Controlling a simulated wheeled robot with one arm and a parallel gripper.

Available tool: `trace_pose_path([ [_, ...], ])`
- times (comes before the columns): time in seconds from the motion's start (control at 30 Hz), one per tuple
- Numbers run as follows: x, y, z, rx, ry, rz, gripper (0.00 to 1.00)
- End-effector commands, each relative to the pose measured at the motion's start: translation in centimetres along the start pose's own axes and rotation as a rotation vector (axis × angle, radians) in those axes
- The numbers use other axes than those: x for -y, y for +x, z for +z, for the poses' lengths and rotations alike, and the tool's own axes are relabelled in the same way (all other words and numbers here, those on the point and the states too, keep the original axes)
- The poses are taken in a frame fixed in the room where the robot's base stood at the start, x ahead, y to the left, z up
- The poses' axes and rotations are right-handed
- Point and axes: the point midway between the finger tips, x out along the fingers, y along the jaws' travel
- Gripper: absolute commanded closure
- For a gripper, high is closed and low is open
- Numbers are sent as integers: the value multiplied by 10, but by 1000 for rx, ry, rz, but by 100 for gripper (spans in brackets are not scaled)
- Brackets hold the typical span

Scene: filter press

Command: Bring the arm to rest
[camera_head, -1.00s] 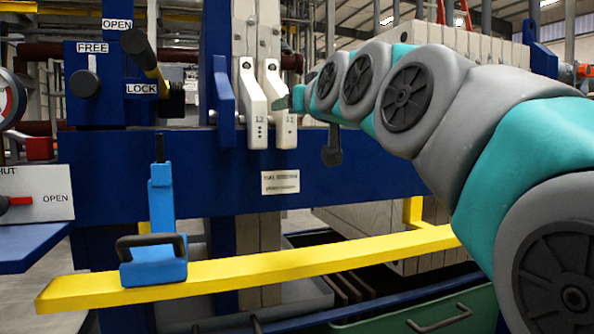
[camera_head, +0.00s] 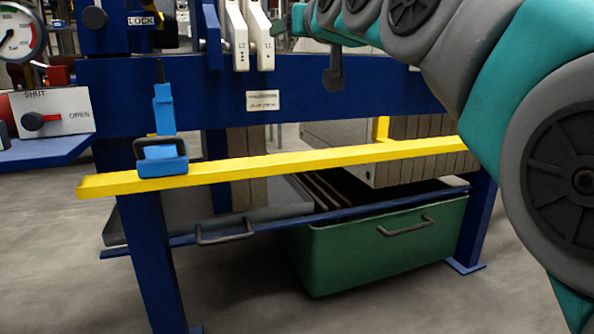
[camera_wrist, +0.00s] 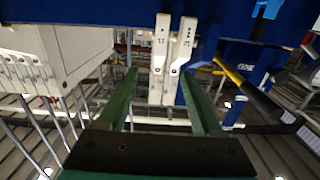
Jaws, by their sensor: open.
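My arm (camera_head: 455,75) reaches in from the right edge and stretches left across the top of the head view. Its far end is near the top edge, to the right of the two white levers (camera_head: 237,42). In the wrist view my gripper (camera_wrist: 158,78) shows two green fingers spread apart with nothing held between them. The white levers also show in the wrist view (camera_wrist: 182,50), beyond the fingertips and roughly between them. I cannot tell the exact distance from the fingers to the levers.
A yellow bar (camera_head: 270,167) carries a blue clamp-like piece with a black handle (camera_head: 162,160). A blue beam (camera_head: 330,90) spans the frame above it. Below are a green bin (camera_head: 370,245) and a grey tray (camera_head: 260,213). A valve panel (camera_head: 50,115) and gauge (camera_head: 18,35) stand left. Front floor is clear.

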Motion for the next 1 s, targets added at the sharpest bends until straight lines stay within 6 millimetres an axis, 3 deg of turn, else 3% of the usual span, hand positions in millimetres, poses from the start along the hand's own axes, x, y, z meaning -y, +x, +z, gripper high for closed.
trace_pose_path([
  [0.27,-8,-3,50,147,13,14,32],
  [0.57,-22,-27,142,411,44,42,32],
  [0.67,-28,-48,186,543,66,60,32],
  [0.77,-34,-83,242,715,95,84,32],
  [1.0,-37,-202,359,1134,178,151,32],
])
